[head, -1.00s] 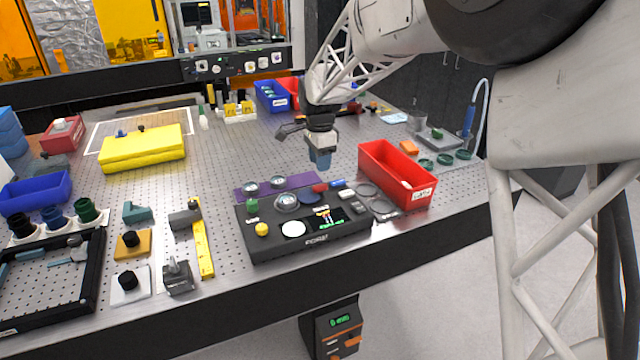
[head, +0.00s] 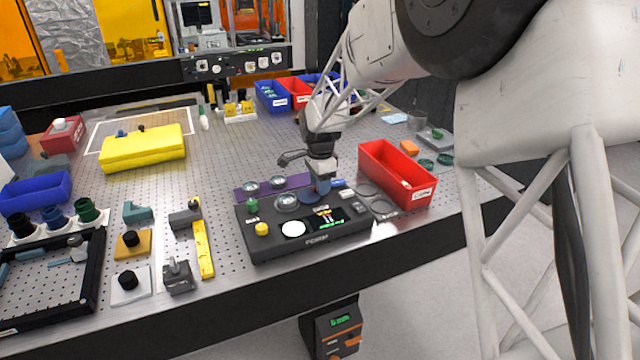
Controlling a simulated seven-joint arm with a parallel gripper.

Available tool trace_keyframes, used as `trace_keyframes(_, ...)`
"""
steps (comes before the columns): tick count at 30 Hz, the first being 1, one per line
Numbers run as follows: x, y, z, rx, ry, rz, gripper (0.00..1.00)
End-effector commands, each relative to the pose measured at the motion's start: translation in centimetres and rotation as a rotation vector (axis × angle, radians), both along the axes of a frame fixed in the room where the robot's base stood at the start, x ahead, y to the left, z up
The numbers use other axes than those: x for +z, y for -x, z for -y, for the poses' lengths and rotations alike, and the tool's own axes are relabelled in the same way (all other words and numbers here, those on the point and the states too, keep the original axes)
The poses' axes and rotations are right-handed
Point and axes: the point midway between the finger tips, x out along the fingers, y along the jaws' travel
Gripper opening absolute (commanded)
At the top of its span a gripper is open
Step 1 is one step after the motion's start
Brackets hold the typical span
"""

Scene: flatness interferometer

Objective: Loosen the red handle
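The black instrument (head: 305,240) stands near the table's front edge. It carries a dark blue disc (head: 308,197), a glossy dome (head: 287,202), a yellow knob (head: 261,229), a green knob (head: 252,205), a white disc (head: 293,229) and a small lit screen (head: 327,215). A small blue part (head: 338,183) shows at its back edge. My gripper (head: 322,188) points down right at that back edge, just beside the blue part. The red handle cannot be made out now; my gripper covers the place where red showed earlier. Whether the fingers touch or hold it is too small to tell.
A red bin (head: 398,178) stands close to the right of my gripper. A purple plate (head: 262,187) with round pieces lies behind the instrument. A yellow block (head: 143,150) and a black frame (head: 93,265) are at left. The perforated table (head: 225,155) is clear behind the purple plate.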

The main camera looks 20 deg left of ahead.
Motion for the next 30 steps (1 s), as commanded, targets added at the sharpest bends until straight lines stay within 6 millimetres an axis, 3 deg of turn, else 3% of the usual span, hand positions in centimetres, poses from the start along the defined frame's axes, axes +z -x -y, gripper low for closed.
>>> trace_keyframes(10,-0.21,-0.01,-0.01,0.0,-0.001,0.001,0.39)
trace_keyframes(18,-0.18,-0.01,-0.01,0.0,-0.001,0.001,0.0)
trace_keyframes(30,-0.17,-0.01,-0.01,-0.01,-0.001,0.001,0.0)
